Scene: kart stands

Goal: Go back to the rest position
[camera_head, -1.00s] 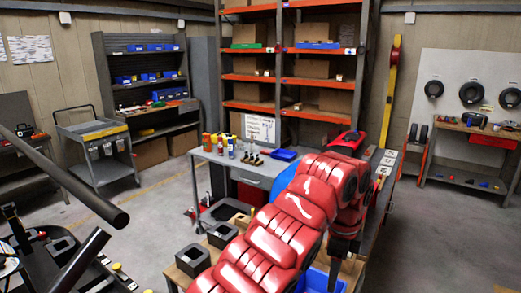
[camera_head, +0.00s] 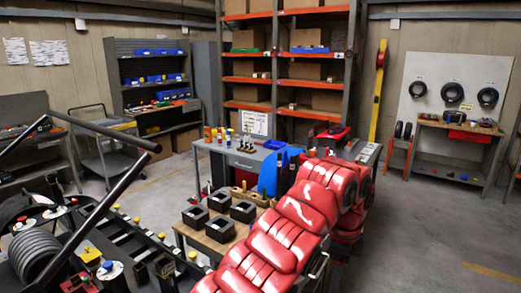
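My red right arm (camera_head: 295,220) rises from the bottom edge and bends at an elbow near the middle right. Its gripper does not show; the lower part beyond the bend is hidden or out of sight. My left arm and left gripper are not in view. No object is seen in a hand.
A wooden table (camera_head: 187,232) with several black square holders (camera_head: 219,229) stands left of my arm. A black kart frame (camera_head: 130,235) with tubes fills the lower left. A grey workbench (camera_head: 235,158) and tall shelves (camera_head: 282,109) stand behind. Floor at right (camera_head: 430,235) is free.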

